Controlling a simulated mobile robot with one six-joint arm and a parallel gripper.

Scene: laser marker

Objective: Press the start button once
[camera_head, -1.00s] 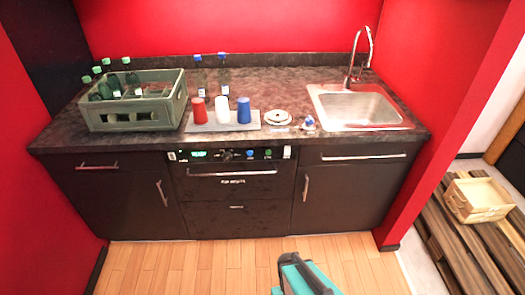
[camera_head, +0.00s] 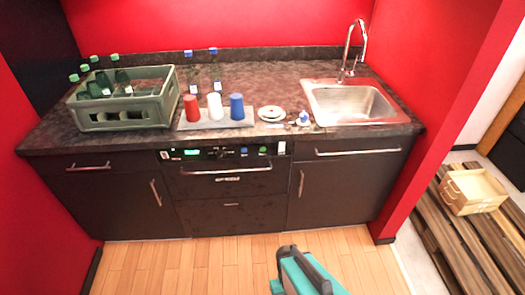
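The appliance's control panel (camera_head: 205,154) is a dark strip under the front edge of the countertop. It carries a lit green display (camera_head: 191,152), a dark knob (camera_head: 222,153), a blue button (camera_head: 244,152), a green button (camera_head: 263,150) and a white piece (camera_head: 281,148) at the right end. Any labels are too small to read, so I cannot tell which button is the start button. My teal and dark arm shows at the bottom centre, over the floor and apart from the panel. My gripper's fingers are not visible.
A bar handle (camera_head: 226,169) runs just below the panel. On the countertop (camera_head: 270,85) stand a green bottle crate (camera_head: 125,118), a tray (camera_head: 215,122) with red, white and blue cups, small plates (camera_head: 270,113) and a sink (camera_head: 350,103). The wooden floor (camera_head: 200,262) in front looks clear.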

